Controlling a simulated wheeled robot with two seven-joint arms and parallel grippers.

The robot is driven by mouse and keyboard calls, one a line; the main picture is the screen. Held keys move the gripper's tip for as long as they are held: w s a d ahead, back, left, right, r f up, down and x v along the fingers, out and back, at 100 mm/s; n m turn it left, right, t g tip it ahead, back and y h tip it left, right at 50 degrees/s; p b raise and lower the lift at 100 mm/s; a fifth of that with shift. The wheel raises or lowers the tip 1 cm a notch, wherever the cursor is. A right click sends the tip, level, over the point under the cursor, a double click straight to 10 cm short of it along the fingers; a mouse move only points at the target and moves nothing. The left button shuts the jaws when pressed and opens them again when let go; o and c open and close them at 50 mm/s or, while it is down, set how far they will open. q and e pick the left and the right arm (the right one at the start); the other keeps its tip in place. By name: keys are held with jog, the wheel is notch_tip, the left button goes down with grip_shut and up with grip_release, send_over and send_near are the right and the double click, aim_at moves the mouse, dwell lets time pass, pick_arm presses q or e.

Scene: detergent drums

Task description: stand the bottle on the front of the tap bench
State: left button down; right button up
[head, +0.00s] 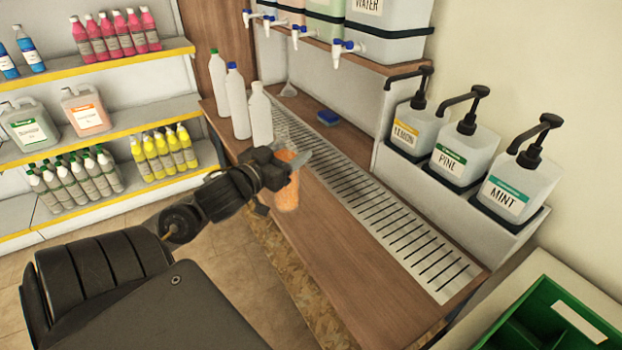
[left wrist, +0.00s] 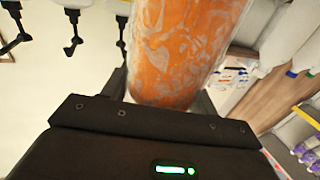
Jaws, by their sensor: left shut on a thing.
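My left gripper (head: 286,166) is shut on a clear bottle with orange contents (head: 288,193), which looks roughly upright. The gripper hides part of the bottle's middle. The bottle shows large between the fingers in the left wrist view (left wrist: 180,50). In the head view it overlaps the front strip of the wooden tap bench (head: 385,300); I cannot tell whether its base touches the wood. My right gripper is not in view.
A slotted drain (head: 400,232) runs along the bench. Taps (head: 345,46) hang above; pump jugs (head: 516,182) line the right. The near front strip is bare. A green crate (head: 560,325) is at lower right.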

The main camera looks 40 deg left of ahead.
pick_arm(q)
jog(key=w+a+f+b, duration=0.1)
jog(key=w+a+f, duration=0.1)
jog(key=w+f, duration=0.4)
jog(key=w+a+f, duration=0.3)
jog(key=w+f, duration=0.4)
jog(key=shift+a+b, duration=0.25)
jog(key=shift+b, duration=0.1)
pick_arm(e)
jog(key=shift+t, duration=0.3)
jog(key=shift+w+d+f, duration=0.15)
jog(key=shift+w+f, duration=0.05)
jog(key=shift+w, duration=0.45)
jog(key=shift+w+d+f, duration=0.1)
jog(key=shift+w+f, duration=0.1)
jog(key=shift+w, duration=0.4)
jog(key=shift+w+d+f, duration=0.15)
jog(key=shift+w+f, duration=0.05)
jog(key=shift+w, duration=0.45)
pick_arm(q)
jog(key=c, duration=0.5)
grip_release()
jog(key=shift+f, duration=0.2)
jog(key=shift+o, duration=0.4)
jog(key=shift+r, duration=0.1)
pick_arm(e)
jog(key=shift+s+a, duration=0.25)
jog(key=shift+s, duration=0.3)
